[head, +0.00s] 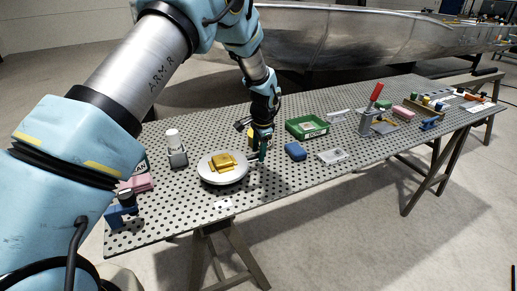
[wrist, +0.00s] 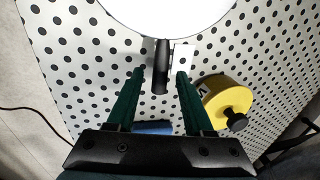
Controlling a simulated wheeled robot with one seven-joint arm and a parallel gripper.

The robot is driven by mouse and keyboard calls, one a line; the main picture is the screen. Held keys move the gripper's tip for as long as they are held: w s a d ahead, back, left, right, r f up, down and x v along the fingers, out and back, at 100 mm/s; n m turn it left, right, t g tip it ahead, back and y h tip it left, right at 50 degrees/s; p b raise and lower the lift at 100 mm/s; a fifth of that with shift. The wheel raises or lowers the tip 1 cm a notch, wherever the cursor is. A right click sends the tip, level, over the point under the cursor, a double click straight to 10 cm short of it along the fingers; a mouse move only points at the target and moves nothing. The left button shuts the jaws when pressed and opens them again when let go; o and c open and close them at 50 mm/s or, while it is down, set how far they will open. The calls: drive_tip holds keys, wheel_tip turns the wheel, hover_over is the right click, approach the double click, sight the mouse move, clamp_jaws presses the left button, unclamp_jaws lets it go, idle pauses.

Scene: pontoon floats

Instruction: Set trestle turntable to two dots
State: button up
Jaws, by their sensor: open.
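The turntable (head: 222,176) is a pale round disc at the near left of the perforated table, with a yellow block (head: 222,161) on top. In the wrist view the edge of its white disc (wrist: 170,14) shows at the top, with a black handle (wrist: 161,54) sticking out toward me. My gripper (head: 262,155) points down at the turntable's right side. In the wrist view its green fingers (wrist: 158,78) are open, either side of the handle's line, with the handle's end near the fingertips. I cannot make out any dot marks.
A yellow round thing with a black knob (wrist: 228,100) lies close beside the right finger. A blue block (head: 295,151), a green tray (head: 307,127) and a grey tray (head: 332,156) stand to the right.

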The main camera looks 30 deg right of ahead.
drive_tip(key=shift+f, duration=0.15)
drive_tip(key=shift+c, duration=0.3)
clamp_jaws()
idle(1.1)
